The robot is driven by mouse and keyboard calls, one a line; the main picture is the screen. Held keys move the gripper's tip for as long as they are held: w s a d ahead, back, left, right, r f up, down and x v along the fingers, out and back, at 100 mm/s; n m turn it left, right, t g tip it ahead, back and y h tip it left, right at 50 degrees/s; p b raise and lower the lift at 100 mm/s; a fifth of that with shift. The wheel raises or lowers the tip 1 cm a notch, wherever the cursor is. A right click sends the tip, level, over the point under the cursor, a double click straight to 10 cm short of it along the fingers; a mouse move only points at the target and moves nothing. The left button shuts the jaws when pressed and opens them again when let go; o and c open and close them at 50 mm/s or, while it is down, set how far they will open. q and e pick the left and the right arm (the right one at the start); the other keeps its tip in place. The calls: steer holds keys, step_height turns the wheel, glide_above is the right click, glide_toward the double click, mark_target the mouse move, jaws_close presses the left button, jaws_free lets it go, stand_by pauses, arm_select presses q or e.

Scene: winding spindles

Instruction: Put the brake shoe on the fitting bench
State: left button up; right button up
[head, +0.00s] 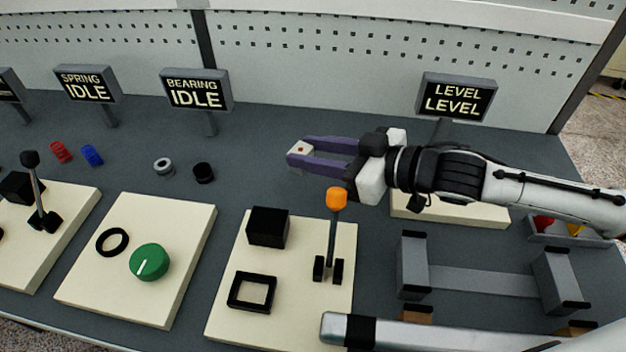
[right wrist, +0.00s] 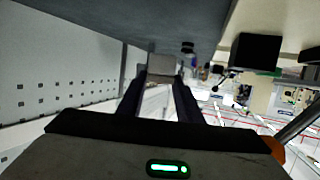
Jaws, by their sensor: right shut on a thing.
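My right gripper (head: 300,155) reaches in from the right above the back middle of the grey worktop. The block appears clear of the worktop. No label shows which surface is the fitting bench. My left gripper is out of view.
A cream panel (head: 222,325) carries a black block, a square black frame and an orange-knobbed lever (head: 336,200). Left are a green knob (head: 150,262) and another lever (head: 38,190). A grey two-post cradle (head: 480,281) stands right. Signs (head: 457,97) line the back.

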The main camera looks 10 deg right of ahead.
step_height(320, 180, down, 6)
steer(key=shift+f+b, duration=0.1)
steer(key=shift+b, duration=0.35)
steer(key=shift+f, duration=0.1)
steer(key=shift+f, duration=0.2)
steer(key=o, duration=1.1)
steer(key=shift+o, duration=0.2)
steer(key=shift+r, duration=0.1)
